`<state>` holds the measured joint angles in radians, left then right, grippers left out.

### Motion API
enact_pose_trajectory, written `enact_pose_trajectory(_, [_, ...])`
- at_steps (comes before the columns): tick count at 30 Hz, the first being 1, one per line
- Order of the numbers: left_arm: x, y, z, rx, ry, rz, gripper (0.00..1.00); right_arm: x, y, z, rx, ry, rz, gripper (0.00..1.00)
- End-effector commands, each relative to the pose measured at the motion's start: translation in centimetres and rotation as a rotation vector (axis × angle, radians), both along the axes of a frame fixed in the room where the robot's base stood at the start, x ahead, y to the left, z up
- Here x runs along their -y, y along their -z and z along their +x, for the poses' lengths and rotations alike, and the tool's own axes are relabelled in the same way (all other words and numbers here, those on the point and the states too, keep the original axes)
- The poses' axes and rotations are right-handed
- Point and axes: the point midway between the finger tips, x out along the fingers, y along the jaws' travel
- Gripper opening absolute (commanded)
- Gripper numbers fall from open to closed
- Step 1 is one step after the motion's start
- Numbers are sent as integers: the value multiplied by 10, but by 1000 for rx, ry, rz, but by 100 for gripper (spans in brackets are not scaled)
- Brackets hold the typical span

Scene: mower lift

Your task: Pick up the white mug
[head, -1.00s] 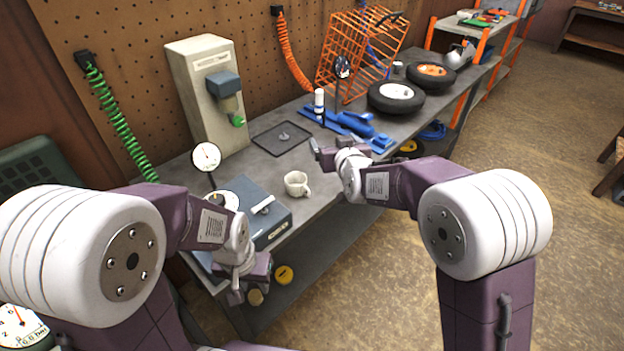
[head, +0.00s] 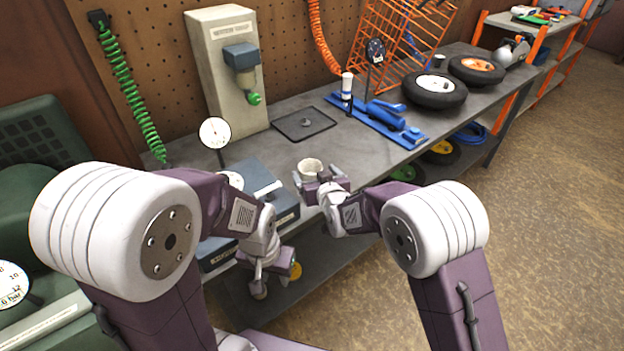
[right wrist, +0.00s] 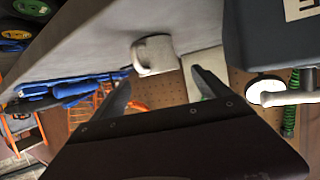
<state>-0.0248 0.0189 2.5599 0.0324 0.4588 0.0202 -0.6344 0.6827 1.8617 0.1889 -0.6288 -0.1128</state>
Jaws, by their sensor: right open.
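The white mug (head: 309,166) stands on the grey workbench (head: 345,150), to the right of a blue-grey box. My right gripper (head: 318,187) is at the near side of the mug in the head view and covers its lower part. In the right wrist view the picture is upside down; the mug (right wrist: 154,54) shows just beyond and between the spread fingers of my right gripper (right wrist: 157,80). That gripper is open and empty. My left gripper (head: 270,278) hangs low at the bench's front edge, away from the mug; its fingers are too unclear to read.
The blue-grey box (head: 262,185) and a dial gauge (head: 214,133) stand left of the mug. A black tray (head: 304,124) lies behind it. Bare bench lies between mug and tray.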

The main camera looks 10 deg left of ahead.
Motion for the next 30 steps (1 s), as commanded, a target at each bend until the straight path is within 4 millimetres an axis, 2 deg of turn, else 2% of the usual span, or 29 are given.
enact_pose_trajectory(1, [0,4,0,0,0,0,36,0,15,0,-3,0,-3,87])
enact_pose_trajectory(3, [0,4,0,0,0,0,36,-2,22,4,1,1,0,87])
enact_pose_trajectory(6, [0,4,0,0,0,0,36,-7,23,13,2,1,1,87])
enact_pose_trajectory(12, [0,4,0,0,0,0,36,-10,26,19,0,1,0,87])
enact_pose_trajectory(21, [0,6,0,0,0,0,36,-32,42,58,2,1,1,87])
enact_pose_trajectory(29, [0,6,0,0,0,0,36,-34,43,62,1,1,1,87])
enact_pose_trajectory(30, [0,6,0,0,0,0,36,-34,43,62,1,1,1,84])
